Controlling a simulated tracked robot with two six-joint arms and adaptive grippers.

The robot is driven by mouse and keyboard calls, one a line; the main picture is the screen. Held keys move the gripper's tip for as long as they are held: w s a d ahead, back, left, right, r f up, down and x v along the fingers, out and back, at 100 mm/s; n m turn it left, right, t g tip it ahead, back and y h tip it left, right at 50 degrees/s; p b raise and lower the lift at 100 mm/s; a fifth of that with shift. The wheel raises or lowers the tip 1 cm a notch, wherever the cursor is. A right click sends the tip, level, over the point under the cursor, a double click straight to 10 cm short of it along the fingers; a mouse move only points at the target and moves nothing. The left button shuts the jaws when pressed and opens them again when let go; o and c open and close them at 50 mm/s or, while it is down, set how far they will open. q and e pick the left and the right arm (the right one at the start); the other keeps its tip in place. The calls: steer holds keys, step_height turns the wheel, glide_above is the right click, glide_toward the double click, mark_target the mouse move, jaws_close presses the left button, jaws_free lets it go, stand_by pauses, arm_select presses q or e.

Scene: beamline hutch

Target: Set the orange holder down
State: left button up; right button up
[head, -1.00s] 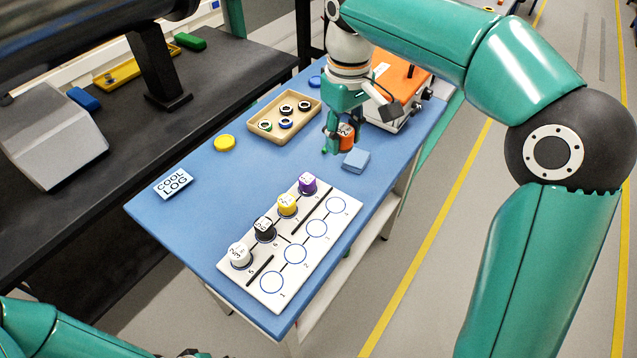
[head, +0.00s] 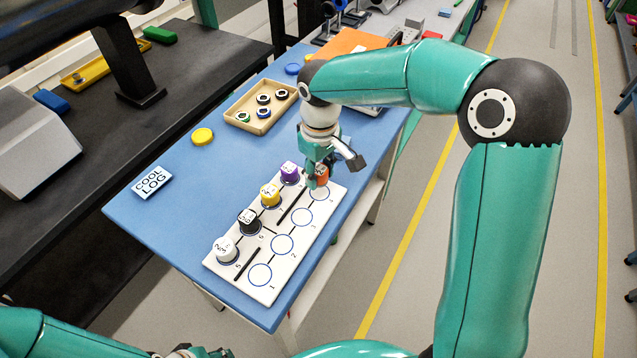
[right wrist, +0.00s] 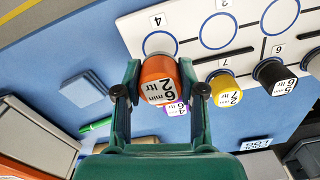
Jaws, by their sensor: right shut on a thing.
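The orange holder (head: 321,176) is between the fingers of my right gripper (head: 317,178) at the far right end of the white numbered board (head: 262,287). In the right wrist view the holder (right wrist: 160,82) shows its label, with both fingers closed on its sides. It partly covers the blue circle by the number 4. Whether its base touches the board or hangs just above it, I cannot tell. The purple holder (head: 289,172) stands close to its left. My left gripper (head: 195,352) is only partly in view at the bottom edge; its fingers are not clear.
Yellow (head: 270,194), black (head: 249,221) and white (head: 225,249) holders stand along the board's left row. Circles 1, 2 and 3 are empty. A wooden tray (head: 240,127) with several rings lies behind. A blue block (right wrist: 90,95) lies near the board.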

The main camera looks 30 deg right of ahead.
mark_target(320, 185)
step_height(320, 185, down, 4)
steer(key=shift+r, duration=0.1)
steer(key=shift+s, duration=0.1)
steer(key=shift+f, duration=0.2)
steer(key=o, duration=1.2)
steer(key=shift+r, duration=0.1)
steer(key=shift+c, duration=0.2)
steer(key=shift+r, duration=0.1)
step_height(320, 185, up, 12)
